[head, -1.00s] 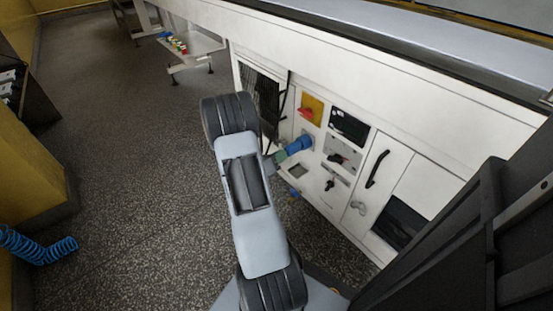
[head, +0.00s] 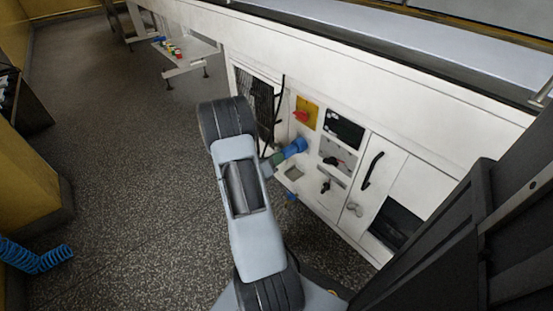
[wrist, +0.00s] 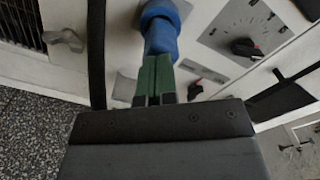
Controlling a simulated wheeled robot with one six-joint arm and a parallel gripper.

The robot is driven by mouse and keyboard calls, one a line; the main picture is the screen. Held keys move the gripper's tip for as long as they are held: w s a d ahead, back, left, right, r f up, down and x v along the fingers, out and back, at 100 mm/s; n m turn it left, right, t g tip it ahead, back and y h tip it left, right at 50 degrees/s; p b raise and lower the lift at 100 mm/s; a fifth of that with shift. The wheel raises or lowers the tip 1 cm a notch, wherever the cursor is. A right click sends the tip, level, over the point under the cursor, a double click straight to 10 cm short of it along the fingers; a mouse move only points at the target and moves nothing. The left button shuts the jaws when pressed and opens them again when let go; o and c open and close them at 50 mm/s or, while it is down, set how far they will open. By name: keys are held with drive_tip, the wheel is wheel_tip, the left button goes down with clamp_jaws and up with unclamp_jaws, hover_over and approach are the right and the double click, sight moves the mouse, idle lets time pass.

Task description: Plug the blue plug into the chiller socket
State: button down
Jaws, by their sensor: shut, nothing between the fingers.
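The blue plug (head: 294,148) sticks out from the white machine's front panel, left of the black knobs. It also shows in the wrist view (wrist: 161,38), with a wider blue collar at its far end. The socket behind it is hidden, so I cannot tell how deep it sits. My gripper (head: 278,159) is at the plug's near end. In the wrist view its green fingers (wrist: 155,75) are shut together, with their tips at or against the plug's near end. I cannot tell whether they touch.
The panel carries a red knob on a yellow plate (head: 306,113), a dark display (head: 343,130), black knobs and a black door handle (head: 372,169). A dark grille (head: 262,95) lies to the left. A blue coiled hose (head: 38,258) hangs far left. The speckled floor between is clear.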

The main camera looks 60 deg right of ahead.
drive_tip(key=p+v, duration=0.4)
drive_tip(key=v, duration=1.2)
drive_tip(key=a+r+m+t+y+p, duration=0.3)
drive_tip(key=a+r+m+y+p, duration=0.2)
drive_tip(key=r+p, duration=0.5)
drive_tip(key=s+a+r+m+t+y+p, duration=0.1)
drive_tip(key=a+r+m+t+y+p, duration=0.2)
drive_tip(key=r, duration=1.8)
drive_tip(key=s+a+r+m+t+y+p, duration=0.1)
drive_tip(key=a+r+m+t+y+p, duration=0.2)
drive_tip(key=a+r+m+y+p, duration=0.6)
drive_tip(key=a+r+m+p, duration=0.5)
drive_tip(key=a+r+p, duration=0.2)
drive_tip(key=shift+p, duration=0.3)
